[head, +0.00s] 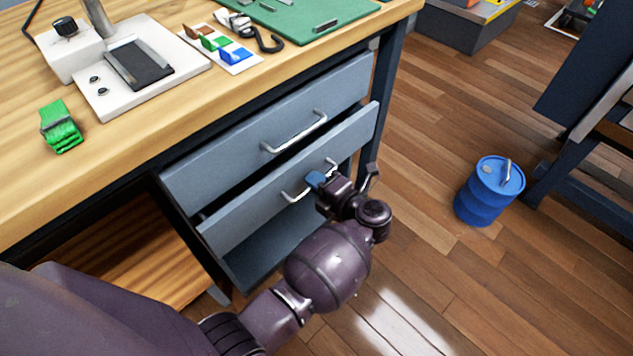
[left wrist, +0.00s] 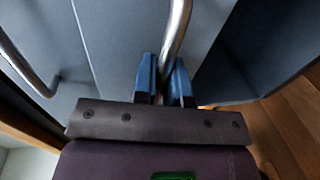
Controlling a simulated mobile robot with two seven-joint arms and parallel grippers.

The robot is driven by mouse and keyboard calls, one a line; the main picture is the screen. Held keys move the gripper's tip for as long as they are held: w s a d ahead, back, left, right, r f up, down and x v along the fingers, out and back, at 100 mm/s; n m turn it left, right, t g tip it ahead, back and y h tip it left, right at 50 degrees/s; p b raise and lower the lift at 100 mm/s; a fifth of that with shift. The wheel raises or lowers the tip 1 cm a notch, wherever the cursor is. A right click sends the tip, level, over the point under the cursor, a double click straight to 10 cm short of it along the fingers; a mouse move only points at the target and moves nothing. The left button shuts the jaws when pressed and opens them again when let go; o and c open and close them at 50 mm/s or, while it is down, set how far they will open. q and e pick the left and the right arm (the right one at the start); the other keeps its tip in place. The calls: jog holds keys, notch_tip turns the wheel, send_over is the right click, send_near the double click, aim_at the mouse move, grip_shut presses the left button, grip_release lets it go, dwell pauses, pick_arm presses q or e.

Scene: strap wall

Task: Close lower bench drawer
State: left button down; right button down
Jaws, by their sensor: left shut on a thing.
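The lower bench drawer (head: 245,210) is grey-blue and stands partly open, its front out ahead of the upper drawer (head: 230,150). My left gripper (head: 314,180) is at the lower drawer's front, with its blue fingertips shut on the metal bar handle (head: 290,196). In the left wrist view the handle (left wrist: 178,30) runs between the two blue fingers (left wrist: 165,82). Part of the handle is hidden by the gripper in the head view. The upper drawer looks closed, with its own handle (head: 295,133). My right gripper is not in view.
The wooden bench top (head: 110,180) holds a green strap (head: 60,127), a white device (head: 110,70), colour cards (head: 220,48) and a green mat (head: 300,15). A blue drum (head: 489,190) stands on the wooden floor to the right. Floor between bench and drum is clear.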

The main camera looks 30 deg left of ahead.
aim_at(306, 174)
pick_arm(q)
jog(key=x, duration=0.3)
jog(key=shift+w+a+r, duration=0.15)
jog(key=shift+a+r, duration=0.2)
jog(key=shift+a, duration=0.05)
jog(key=shift+w+a, duration=0.1)
jog(key=shift+a, duration=0.15)
jog(key=c, duration=1.2)
grip_release()
jog(key=shift+a, duration=0.1)
